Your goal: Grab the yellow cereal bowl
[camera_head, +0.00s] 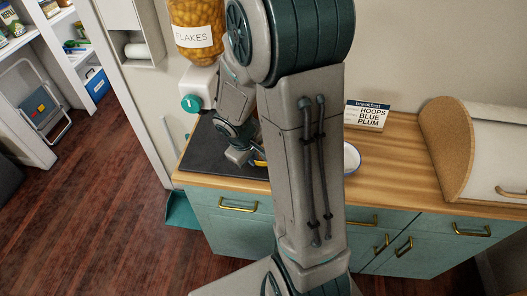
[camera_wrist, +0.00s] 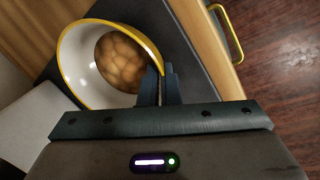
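The yellow cereal bowl (camera_wrist: 77,62) is white inside with a yellow rim and holds a heap of golden-brown cereal. In the wrist view it sits at upper left, over a dark mat. My gripper (camera_wrist: 160,72) is at the bowl's right edge, its two fingers close together with the rim running in between them. It looks shut on the rim. In the head view only a small yellow piece of the bowl (camera_head: 259,163) shows beside my gripper; my arm hides the rest.
A flakes dispenser (camera_head: 195,30) with a white, teal-knobbed base stands above the dark mat (camera_head: 205,150). A white bowl (camera_head: 352,158) partly shows behind my arm. A menu sign (camera_head: 367,115) and a bread box (camera_head: 490,150) stand farther right on the wooden counter (camera_head: 400,165).

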